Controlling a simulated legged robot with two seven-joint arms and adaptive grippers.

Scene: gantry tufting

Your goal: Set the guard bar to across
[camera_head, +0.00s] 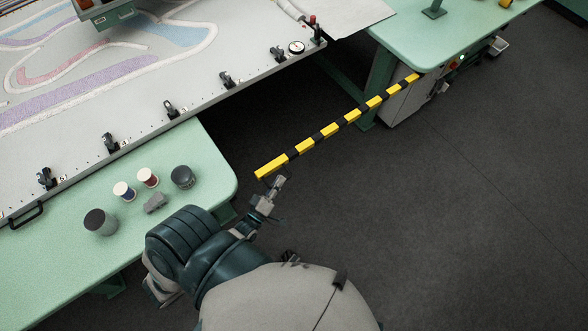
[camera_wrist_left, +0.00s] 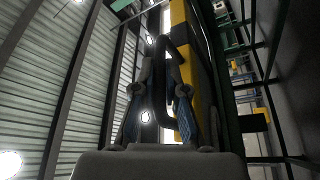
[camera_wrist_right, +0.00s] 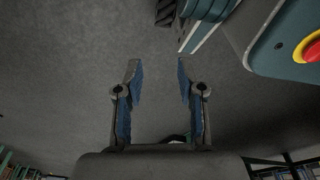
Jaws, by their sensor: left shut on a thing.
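The guard bar (camera_head: 331,129) is striped yellow and black. In the head view it spans the gap between the green side table at the left and the grey cabinet at the right. My left gripper (camera_head: 276,184) is at the bar's near left end. In the left wrist view the bar (camera_wrist_left: 193,70) runs upward just right of the fingers. My left gripper (camera_wrist_left: 158,105) is shut on the bar's dark handle (camera_wrist_left: 169,45), which passes between its fingers. My right gripper (camera_wrist_right: 159,75) is open and empty in the right wrist view, over grey floor.
The green side table (camera_head: 205,150) carries cups, thread spools (camera_head: 148,177) and a small grey block. The frame table (camera_head: 235,60) with black clamps lies behind. A grey cabinet (camera_head: 400,100) stands under the right green table (camera_head: 440,30). The dark floor (camera_head: 450,220) at right is clear.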

